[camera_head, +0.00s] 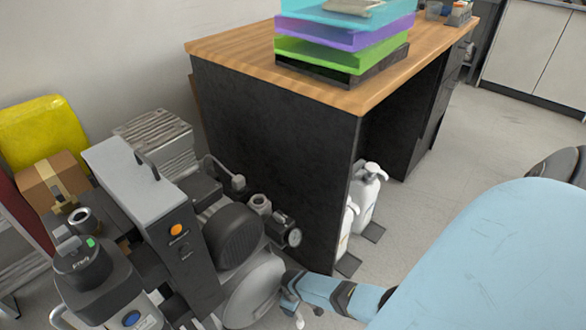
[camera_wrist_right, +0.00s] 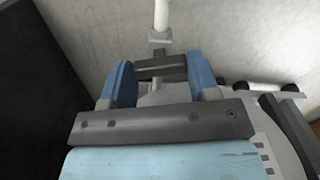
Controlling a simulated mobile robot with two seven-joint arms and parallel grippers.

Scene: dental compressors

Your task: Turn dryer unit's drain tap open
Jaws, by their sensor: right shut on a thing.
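The compressor set stands on the floor at the left of the head view, with a tall grey housing (camera_head: 140,190) that carries an orange button. I cannot tell for certain which part is the dryer unit. My right arm comes in from the right, and its gripper reaches low beside the round grey tank (camera_head: 252,292). In the right wrist view my right gripper (camera_wrist_right: 160,78) is shut on a short dark bar, which looks like the drain tap's handle (camera_wrist_right: 158,68). A pale pipe (camera_wrist_right: 161,18) with a fitting is just beyond it. My left gripper is out of view.
A black-sided desk (camera_head: 270,150) with a wooden top stands close behind the compressor. White spray bottles (camera_head: 366,195) stand on the floor beside it. A yellow container (camera_head: 45,130) and a cardboard box (camera_head: 52,180) are at the left. Open floor lies at the right.

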